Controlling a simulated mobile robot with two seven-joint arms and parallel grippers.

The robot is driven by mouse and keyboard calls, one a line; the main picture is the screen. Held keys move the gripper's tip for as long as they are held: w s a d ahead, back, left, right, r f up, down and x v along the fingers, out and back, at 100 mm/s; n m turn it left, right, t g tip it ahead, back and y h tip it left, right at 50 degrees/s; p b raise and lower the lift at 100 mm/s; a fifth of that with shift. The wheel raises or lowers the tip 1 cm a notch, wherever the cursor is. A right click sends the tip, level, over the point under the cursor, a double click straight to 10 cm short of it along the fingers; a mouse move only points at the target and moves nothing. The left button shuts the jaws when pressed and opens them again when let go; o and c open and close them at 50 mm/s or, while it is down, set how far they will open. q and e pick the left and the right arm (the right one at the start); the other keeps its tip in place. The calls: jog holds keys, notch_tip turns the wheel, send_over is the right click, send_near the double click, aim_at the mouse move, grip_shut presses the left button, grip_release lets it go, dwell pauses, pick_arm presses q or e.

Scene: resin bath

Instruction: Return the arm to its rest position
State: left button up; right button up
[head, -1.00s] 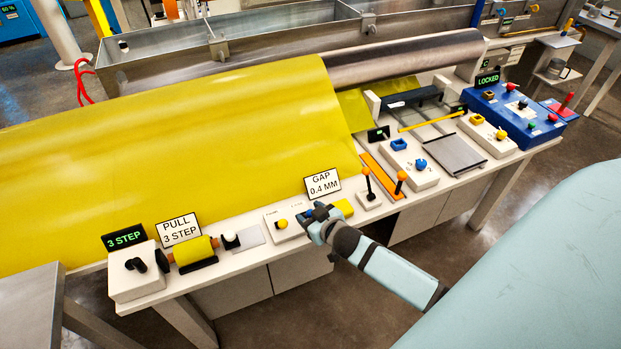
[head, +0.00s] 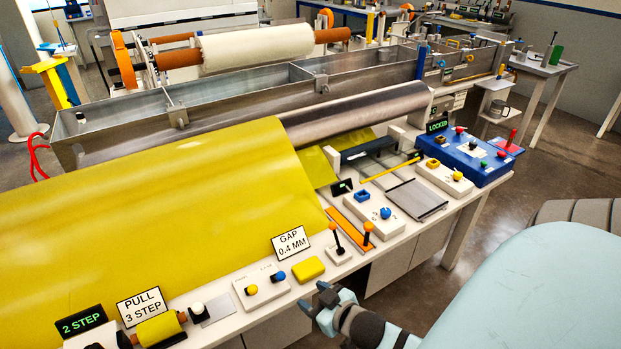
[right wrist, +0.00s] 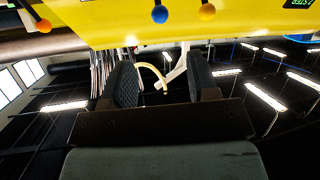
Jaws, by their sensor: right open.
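My right gripper (head: 314,297) is in the lower middle of the head view, off the front edge of the white bench, with its arm coming in from the lower right. Its two fingers are apart and empty. In the right wrist view the open fingers (right wrist: 165,88) show dark ribbed pads with no object held between them. My left gripper is not in view. Nearest the right gripper on the bench are a yellow block (head: 309,268) and a white box with a yellow knob and a blue knob (head: 278,276). The gripper touches neither.
Yellow sheet (head: 150,200) covers the bench's left side. The "GAP 0.4 MM" sign (head: 291,243) and two orange-topped levers (head: 368,228) stand near the front edge. Floor (head: 420,292) is open in front of the bench.

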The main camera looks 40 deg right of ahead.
dwell(0.4)
jog(key=s+a+n+g+y+p, duration=0.1)
jog(key=s+a+p, duration=0.2)
jog(key=a, duration=0.4)
jog(key=s+a+r+n+g+y+p, duration=0.1)
jog(key=s+a+y+p, duration=0.1)
jog(key=a+p, duration=0.3)
jog(key=s+a, duration=0.1)
jog(key=a, duration=0.1)
jog(key=shift+s+a+r+g+y+p, duration=0.15)
jog(key=shift+s+a+g+y+p, duration=0.15)
jog(key=shift+a+g+p, duration=0.1)
